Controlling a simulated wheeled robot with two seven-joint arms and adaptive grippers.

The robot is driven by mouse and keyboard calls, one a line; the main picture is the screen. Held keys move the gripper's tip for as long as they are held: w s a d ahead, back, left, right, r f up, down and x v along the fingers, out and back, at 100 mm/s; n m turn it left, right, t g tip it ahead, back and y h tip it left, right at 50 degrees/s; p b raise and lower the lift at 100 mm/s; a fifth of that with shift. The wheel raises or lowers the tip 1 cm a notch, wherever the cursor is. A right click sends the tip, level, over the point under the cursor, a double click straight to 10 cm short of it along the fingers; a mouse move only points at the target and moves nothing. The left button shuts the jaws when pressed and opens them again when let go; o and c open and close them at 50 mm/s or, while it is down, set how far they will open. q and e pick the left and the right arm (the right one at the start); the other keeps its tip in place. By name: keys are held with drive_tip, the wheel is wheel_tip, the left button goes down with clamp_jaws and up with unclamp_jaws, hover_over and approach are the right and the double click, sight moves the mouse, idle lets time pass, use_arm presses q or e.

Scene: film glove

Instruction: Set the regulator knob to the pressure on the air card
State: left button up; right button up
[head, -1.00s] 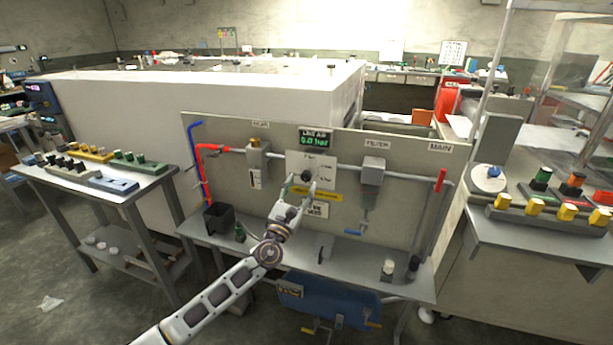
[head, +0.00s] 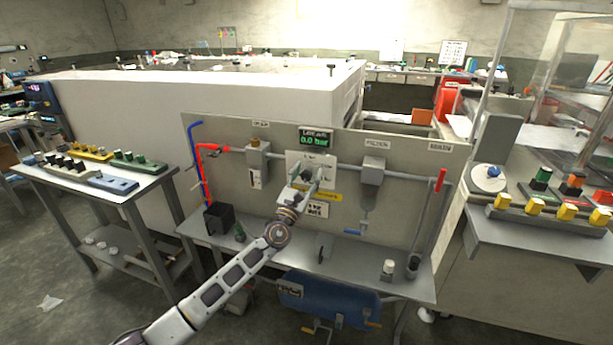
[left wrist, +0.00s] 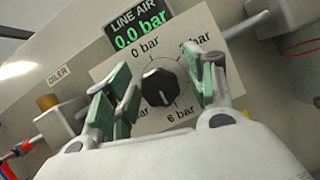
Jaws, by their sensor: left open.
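The black regulator knob (left wrist: 160,87) sits on a pale dial plate (left wrist: 105,70) in the left wrist view, with labels reading "0 bar" and "6 bar"; another label is partly hidden by a finger. A pale pointer line shows on the knob's lower part. My left gripper (left wrist: 158,90) is open, its green-padded fingers on either side of the knob, with gaps visible. In the head view my left gripper (head: 306,174) covers much of the plate. The line air display (head: 315,138) reads 0.0 bar.
The board carries an oiler (head: 257,160), a filter (head: 374,170) and a red handle (head: 440,180) at right. A black bin (head: 218,217) and small parts stand on the shelf below. Side tables hold coloured blocks.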

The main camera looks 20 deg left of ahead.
use_arm(q)
drive_tip(key=shift+c, duration=0.2)
drive_tip(key=c, duration=1)
use_arm(e)
drive_tip(key=shift+w+r, duration=0.1)
drive_tip(key=shift+w, duration=0.2)
